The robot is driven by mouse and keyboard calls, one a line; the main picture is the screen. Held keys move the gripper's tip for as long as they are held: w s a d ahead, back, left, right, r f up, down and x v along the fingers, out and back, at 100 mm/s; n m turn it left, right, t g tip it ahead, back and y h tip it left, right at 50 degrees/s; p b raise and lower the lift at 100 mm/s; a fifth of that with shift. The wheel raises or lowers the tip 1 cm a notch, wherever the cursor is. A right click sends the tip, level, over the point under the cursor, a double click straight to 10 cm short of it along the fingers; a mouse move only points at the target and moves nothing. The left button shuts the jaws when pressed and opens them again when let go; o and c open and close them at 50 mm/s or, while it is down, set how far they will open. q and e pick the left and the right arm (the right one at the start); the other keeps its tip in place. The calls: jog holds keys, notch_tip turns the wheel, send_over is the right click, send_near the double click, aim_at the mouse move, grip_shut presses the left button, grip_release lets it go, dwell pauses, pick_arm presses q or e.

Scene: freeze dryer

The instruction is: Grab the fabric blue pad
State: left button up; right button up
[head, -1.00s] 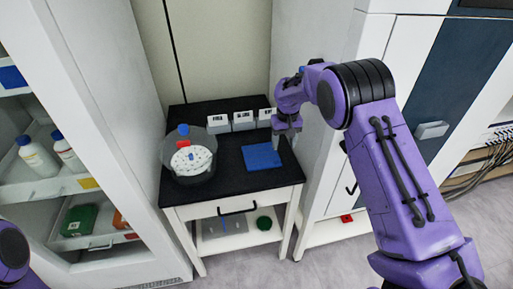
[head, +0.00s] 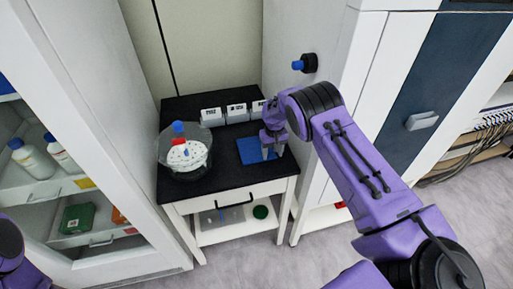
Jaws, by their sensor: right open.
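The blue fabric pad (head: 250,153) lies flat on the black top of the small white table in the head view. My right gripper (head: 271,155) points down over the right part of the pad, its two fingers apart with nothing seen between them. The fingers hide part of the pad's right side. I cannot tell whether the fingertips touch the pad. Of my left arm (head: 10,245), only a purple link shows at the left edge; its gripper is out of view.
A clear round vessel with a white perforated disc (head: 186,155) stands left of the pad. Several small grey-white boxes (head: 236,113) line the table's back. An open shelf cabinet with bottles (head: 32,160) is at left.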

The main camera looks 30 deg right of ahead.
jog(key=shift+s, duration=0.1)
jog(key=shift+c, duration=0.9)
grip_shut()
jog(key=shift+r, duration=0.15)
jog(key=shift+r, duration=0.3)
jog(key=s+a+r+b, duration=0.4)
jog(key=s+a+r, duration=0.3)
jog(key=a+r, duration=0.5)
jog(key=shift+b, duration=0.4)
